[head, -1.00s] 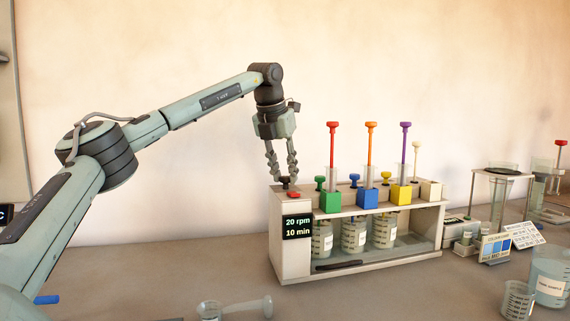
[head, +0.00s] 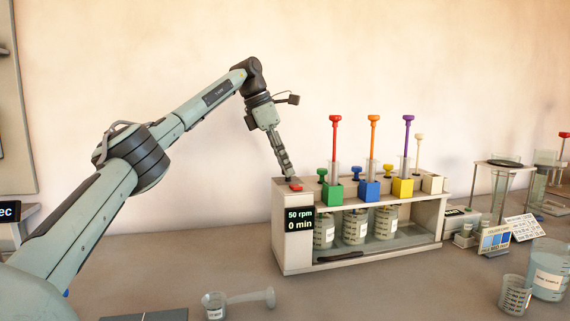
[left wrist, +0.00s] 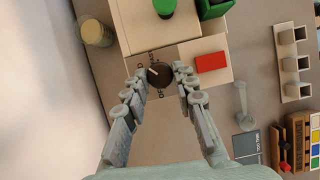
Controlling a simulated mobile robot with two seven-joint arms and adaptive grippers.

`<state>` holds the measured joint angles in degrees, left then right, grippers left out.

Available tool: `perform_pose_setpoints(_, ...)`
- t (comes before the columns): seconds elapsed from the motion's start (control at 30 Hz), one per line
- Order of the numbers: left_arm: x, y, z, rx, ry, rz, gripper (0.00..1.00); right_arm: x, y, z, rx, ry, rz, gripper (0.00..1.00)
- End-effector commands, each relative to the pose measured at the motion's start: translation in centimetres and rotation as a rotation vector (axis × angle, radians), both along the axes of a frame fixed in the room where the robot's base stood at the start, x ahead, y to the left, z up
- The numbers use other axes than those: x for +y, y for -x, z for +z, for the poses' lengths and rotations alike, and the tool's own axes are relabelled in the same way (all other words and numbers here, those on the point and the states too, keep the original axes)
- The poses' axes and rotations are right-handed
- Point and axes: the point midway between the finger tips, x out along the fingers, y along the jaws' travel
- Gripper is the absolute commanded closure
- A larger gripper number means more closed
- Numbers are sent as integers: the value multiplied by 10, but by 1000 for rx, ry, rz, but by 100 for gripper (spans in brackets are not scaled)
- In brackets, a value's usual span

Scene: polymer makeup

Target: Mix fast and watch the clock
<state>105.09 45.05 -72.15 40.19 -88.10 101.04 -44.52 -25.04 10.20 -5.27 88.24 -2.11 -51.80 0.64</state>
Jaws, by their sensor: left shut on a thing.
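The jar-test stirrer (head: 292,251) stands on the bench with beakers (head: 355,228) inside and colored blocks and plungers on top. Its display (head: 299,219) reads 50 rpm and 0 min. My left gripper (head: 289,176) points down at the left end of its top. In the left wrist view its fingers (left wrist: 160,77) are shut on a dark round knob (left wrist: 159,74) with a pale pointer mark; lettering around it is partly hidden. A red button (left wrist: 212,61) lies beside the knob, apart from the fingers; it also shows in the head view (head: 296,188). My right gripper is not in view.
A small beaker (head: 214,305) and a pale glass piece (head: 250,297) lie at the front. The bench before the stirrer is mostly clear.

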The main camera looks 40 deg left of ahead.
Motion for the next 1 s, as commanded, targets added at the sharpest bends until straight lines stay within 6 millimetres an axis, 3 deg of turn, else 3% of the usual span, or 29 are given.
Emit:
perform_pose_setpoints(0.4, 1, -1, 0, 1, -1, -193, 100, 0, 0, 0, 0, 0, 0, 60)
perform_pose_setpoints(0.97, 1, -1, 0, 2, -2, -223, 100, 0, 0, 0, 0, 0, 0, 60)
perform_pose_setpoints(1.0, 1, -1, 0, 2, -2, -223, 69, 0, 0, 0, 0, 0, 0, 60)
